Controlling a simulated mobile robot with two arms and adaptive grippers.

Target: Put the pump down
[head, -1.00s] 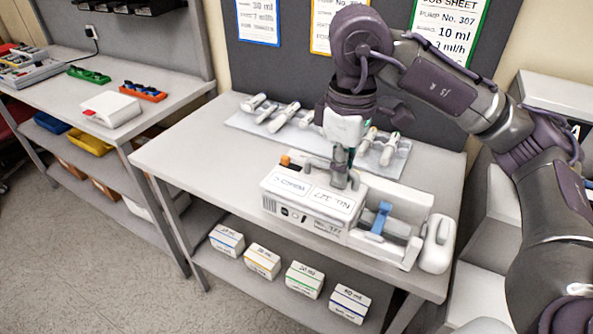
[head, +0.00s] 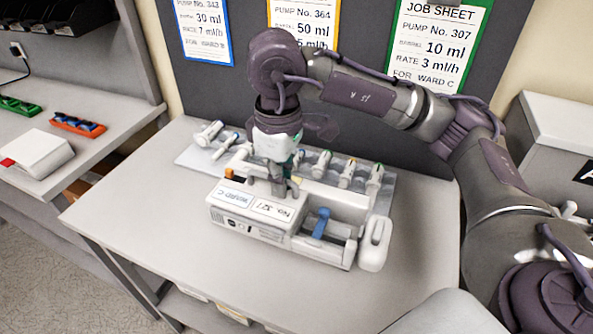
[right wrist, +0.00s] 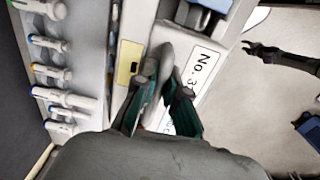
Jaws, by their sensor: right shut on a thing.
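The pump (head: 240,218) is a white box with a "WARD C" label, a "No." label, a syringe bay with a blue clamp (head: 320,223) and a white pod on its right end. It is upright over the grey table (head: 130,205); I cannot tell whether its underside touches the top. My right gripper (head: 282,182) points down and is shut on the pump's grey top handle. The right wrist view shows the fingers around the handle (right wrist: 167,62), beside the "No. 3…" label. My left gripper (right wrist: 250,48) shows small and dark in the right wrist view, away from the pump.
A pale tray (head: 190,160) with several syringes lies behind the pump, close to it. A grey panel with job sheets (head: 435,45) stands at the back. The tabletop is clear to the left and in front. A side bench with a white box (head: 35,152) is at left.

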